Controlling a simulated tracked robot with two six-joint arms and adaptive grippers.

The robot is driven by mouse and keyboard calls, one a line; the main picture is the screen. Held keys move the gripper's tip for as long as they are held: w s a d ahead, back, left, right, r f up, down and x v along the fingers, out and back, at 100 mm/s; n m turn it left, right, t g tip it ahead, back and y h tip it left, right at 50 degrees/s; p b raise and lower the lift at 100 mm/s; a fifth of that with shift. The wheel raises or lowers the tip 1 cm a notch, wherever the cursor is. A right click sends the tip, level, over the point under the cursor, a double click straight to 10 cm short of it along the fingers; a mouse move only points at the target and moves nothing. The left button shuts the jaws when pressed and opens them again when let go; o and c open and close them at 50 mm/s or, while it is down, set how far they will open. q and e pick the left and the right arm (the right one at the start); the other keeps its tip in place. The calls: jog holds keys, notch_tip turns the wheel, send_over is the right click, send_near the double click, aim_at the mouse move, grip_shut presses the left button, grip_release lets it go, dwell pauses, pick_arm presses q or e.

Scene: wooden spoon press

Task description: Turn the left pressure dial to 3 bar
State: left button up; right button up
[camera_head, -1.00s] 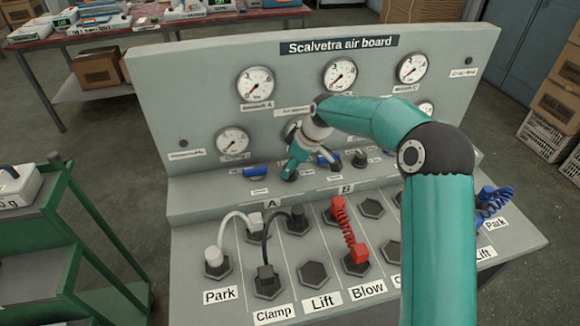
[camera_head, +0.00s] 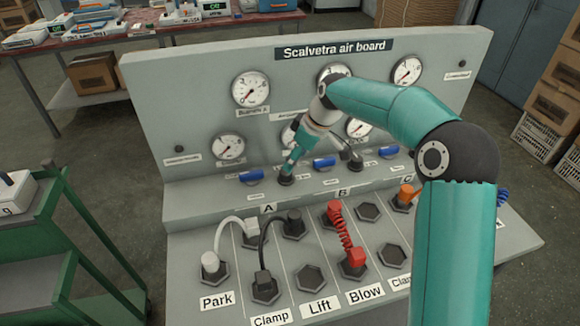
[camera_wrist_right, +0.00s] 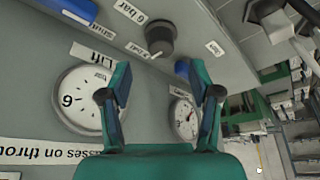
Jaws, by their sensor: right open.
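The left pressure dial (camera_head: 286,181) is a dark round knob on the board's ledge. It also shows in the wrist view (camera_wrist_right: 160,38), with a pointer tab and small labels around it, one reading "6 bar". My right gripper (camera_head: 289,167) is at this dial in the head view and hides part of it. In the wrist view my right gripper (camera_wrist_right: 161,66) is open and empty, its fingers either side of the dial's line but short of it; I see no contact. My left gripper is out of view.
The grey air board (camera_head: 150,110) carries several round gauges. A blue valve handle (camera_head: 250,177) is left of the dial, another (camera_head: 324,163) right. Below stand a white hose (camera_head: 230,222), a black hose (camera_head: 265,245) and a red coiled hose (camera_head: 343,232). A green cart (camera_head: 60,240) stands left.

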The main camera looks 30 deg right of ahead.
jog(key=shift+v, duration=2.65)
jog(key=shift+w, duration=0.1)
